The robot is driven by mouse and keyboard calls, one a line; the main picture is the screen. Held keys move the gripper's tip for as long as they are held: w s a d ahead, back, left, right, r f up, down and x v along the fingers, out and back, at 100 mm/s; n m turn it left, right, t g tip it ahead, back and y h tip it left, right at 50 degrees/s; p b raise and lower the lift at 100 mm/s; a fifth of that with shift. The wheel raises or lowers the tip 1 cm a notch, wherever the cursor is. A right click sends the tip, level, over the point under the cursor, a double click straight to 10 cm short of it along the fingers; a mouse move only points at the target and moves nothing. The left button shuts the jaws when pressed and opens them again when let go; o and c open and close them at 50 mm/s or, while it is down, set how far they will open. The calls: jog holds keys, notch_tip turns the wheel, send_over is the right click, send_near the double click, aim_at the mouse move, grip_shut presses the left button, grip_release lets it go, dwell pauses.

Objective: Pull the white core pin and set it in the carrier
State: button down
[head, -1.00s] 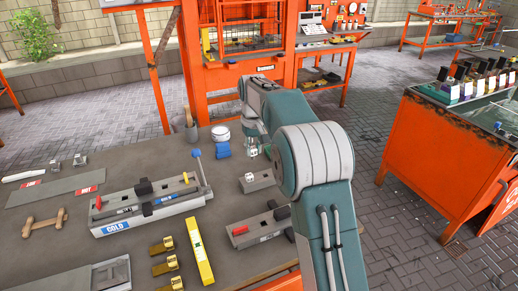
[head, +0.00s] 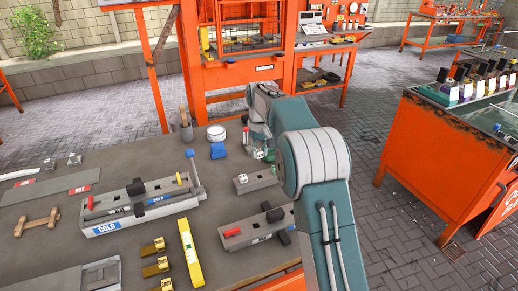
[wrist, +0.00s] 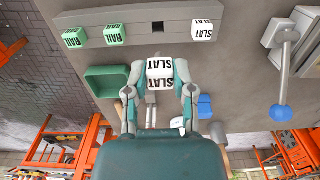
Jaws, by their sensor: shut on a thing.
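My gripper (wrist: 160,88) is shut on a white core pin (wrist: 160,78) with SLAT lettering, held between its two fingers in the wrist view. In the head view my gripper (head: 259,153) is small and partly hidden by my arm, above the table behind the grey carrier (head: 262,181). In the wrist view the carrier (wrist: 130,33) is a long grey bar. It holds two green RAIL pins (wrist: 74,38) (wrist: 114,34) and a white SLAT pin (wrist: 201,30). An empty square socket (wrist: 157,27) lies between them. The held pin appears apart from the carrier.
A green tray (wrist: 105,80) lies left of my gripper in the wrist view. A blue object (head: 218,151) and white-lidded jar (head: 216,133) stand near the table's back edge. The COLD fixture (head: 140,204) has an upright lever (head: 195,170). A grey fixture (head: 255,229) lies nearer.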

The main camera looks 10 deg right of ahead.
aim_at(261, 157)
jog(key=f, duration=0.3)
jog(key=shift+d+f, duration=0.2)
jog(key=shift+f, duration=0.1)
jog(key=shift+a+f, duration=0.15)
jog(key=shift+f, duration=0.85)
jog(key=shift+f, duration=1.55)
dwell(0.8)
jog(key=shift+c, duration=1.9)
grip_release()
jog(key=o, duration=0.4)
